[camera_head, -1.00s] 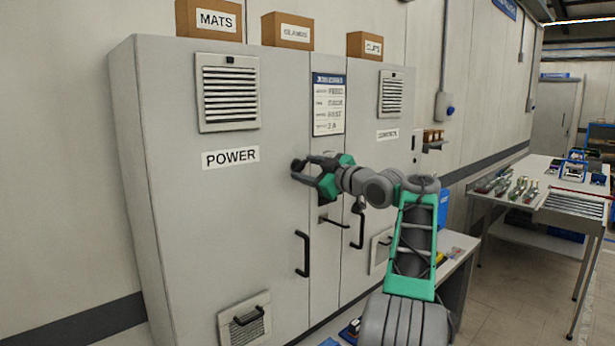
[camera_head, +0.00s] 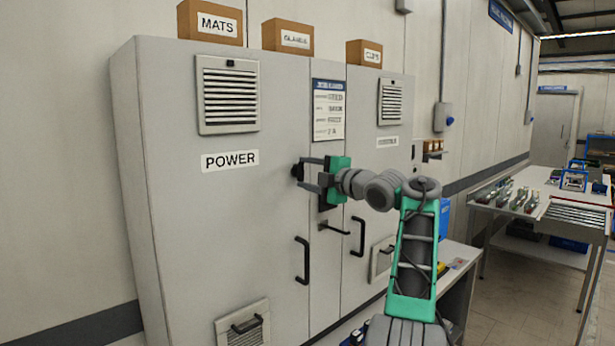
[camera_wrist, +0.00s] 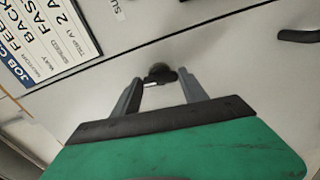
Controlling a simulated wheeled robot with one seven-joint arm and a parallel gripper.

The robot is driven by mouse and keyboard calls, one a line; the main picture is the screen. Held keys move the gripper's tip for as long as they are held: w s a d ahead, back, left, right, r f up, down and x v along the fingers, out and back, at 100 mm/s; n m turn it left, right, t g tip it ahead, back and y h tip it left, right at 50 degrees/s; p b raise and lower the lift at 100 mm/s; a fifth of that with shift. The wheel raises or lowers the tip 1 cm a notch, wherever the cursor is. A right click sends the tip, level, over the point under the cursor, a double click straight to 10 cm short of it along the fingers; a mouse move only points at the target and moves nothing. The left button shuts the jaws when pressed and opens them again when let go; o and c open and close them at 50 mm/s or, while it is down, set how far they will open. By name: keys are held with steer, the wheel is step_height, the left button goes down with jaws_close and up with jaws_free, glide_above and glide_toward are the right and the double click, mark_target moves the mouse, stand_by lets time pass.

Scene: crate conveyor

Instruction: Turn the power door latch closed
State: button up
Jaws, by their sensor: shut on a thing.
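The power door is the left door of the grey cabinet (camera_head: 160,230), marked by a POWER label (camera_head: 230,160). Its small dark latch (camera_head: 296,170) sits near the door's right edge, and it also shows in the wrist view (camera_wrist: 160,74). My gripper (camera_head: 302,174) is at the latch, with one finger on each side and the jaws shut on it. In the wrist view the fingers (camera_wrist: 158,86) reach to the latch, whose knob shows beyond their tips. The fingers partly hide the latch in the head view.
Below are black door handles (camera_head: 302,260) and (camera_head: 357,236) another handle on the right door. A lever (camera_head: 333,227) sticks out from the middle panel under my gripper. Boxes (camera_head: 209,21) stand on the cabinet. A bench (camera_head: 455,280) stands at the right.

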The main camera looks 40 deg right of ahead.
steer(key=shift+n, duration=0.7)
steer(key=o, duration=1.4)
steer(key=s+b, duration=0.3)
steer(key=s, duration=0.4)
steer(key=shift+s+d, duration=0.1)
steer(key=shift+s, duration=0.3)
